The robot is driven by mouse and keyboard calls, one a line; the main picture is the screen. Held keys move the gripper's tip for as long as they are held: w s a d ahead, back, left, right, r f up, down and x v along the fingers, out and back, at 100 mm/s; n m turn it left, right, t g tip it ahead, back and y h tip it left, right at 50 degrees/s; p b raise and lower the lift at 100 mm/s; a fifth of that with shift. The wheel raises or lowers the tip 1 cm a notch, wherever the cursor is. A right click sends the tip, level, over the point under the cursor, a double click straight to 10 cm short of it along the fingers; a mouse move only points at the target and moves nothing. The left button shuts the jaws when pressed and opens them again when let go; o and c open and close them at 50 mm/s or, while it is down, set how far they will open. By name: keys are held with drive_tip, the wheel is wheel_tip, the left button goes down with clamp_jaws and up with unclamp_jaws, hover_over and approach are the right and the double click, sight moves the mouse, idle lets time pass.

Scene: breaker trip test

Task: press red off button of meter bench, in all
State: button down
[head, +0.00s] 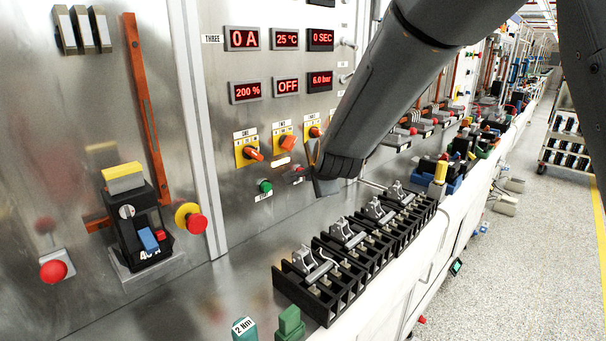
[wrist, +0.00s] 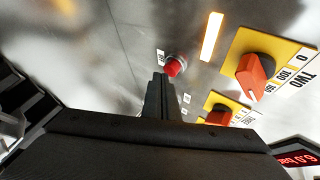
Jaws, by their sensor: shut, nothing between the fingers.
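The red off button (wrist: 175,66) shows in the wrist view as a small round red button in a metal ring on the steel panel. In the head view the red button (head: 298,170) is small, just left of my gripper. My gripper (wrist: 160,80) is shut and empty, its fingertips just below and left of the button in the wrist picture. I cannot tell whether they touch it. In the head view my gripper (head: 324,184) is close to the panel. A green button (head: 265,186) sits to the left of the red one. The OFF display (head: 286,86) is lit.
Orange rotary knobs on yellow plates (head: 284,143) sit above the buttons. Black terminal blocks (head: 350,240) stand on the bench ledge below. A red-yellow stop button (head: 196,222) and a breaker (head: 140,225) are at left. The floor aisle at right is open.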

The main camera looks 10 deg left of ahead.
drive_tip(key=shift+w+a, duration=0.25)
drive_tip(key=shift+a, duration=0.15)
idle(0.6)
drive_tip(key=shift+d, duration=0.15)
drive_tip(key=shift+s+d+b, duration=0.45)
drive_tip(key=shift+d+b, duration=0.15)
drive_tip(key=shift+d, duration=0.05)
drive_tip(key=d+b, duration=0.1)
drive_tip(key=s+d+b, duration=0.1)
drive_tip(key=d+b, duration=0.1)
drive_tip(key=s+d+b, duration=0.1)
drive_tip(key=shift+s+d, duration=0.15)
drive_tip(key=shift+s, duration=0.1)
idle(0.4)
drive_tip(key=shift+r, duration=0.1)
idle(0.4)
